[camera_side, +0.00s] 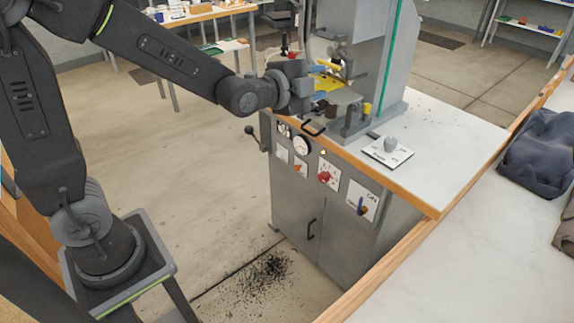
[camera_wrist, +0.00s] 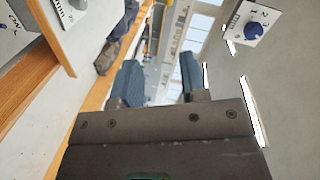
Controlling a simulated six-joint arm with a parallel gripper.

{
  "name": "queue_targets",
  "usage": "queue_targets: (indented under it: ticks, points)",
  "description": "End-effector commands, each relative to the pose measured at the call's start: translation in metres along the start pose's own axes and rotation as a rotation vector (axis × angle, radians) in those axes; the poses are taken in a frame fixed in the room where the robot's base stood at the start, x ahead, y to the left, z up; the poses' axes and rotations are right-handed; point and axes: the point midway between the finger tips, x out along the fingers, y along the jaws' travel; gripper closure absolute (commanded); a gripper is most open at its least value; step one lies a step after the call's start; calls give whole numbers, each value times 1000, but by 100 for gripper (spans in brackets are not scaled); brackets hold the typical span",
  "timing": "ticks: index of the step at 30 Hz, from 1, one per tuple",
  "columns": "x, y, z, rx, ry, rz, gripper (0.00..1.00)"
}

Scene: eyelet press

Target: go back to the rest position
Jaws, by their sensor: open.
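My gripper (camera_side: 306,84) is beside the eyelet press (camera_side: 366,60), in front of its working area in the side view. In the wrist view my gripper (camera_wrist: 160,80) shows its two dark blue fingers apart, with nothing held between them. Yellow and blue parts (camera_side: 328,82) of the press show just past my gripper; whether it touches them I cannot tell. My arm reaches in from the upper left, bent at the elbow. Part of the press's working area is hidden behind my gripper.
The press stands on a grey cabinet (camera_side: 325,200) with gauges and knobs on its front. A bench (camera_side: 470,260) with dark cloth (camera_side: 541,153) is at right. Floor at left is open, with dark scraps (camera_side: 262,280).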

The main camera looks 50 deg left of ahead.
Motion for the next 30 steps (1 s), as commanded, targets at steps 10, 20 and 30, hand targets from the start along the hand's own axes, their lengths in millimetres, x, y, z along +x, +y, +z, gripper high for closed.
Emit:
queue_targets:
  ticks: [10,20,30]
  points:
    - [-110,14,9,-623,-281,383,60]
    - [-224,45,24,-1066,-701,553,60]
    - [-243,48,26,-1156,-810,569,84]
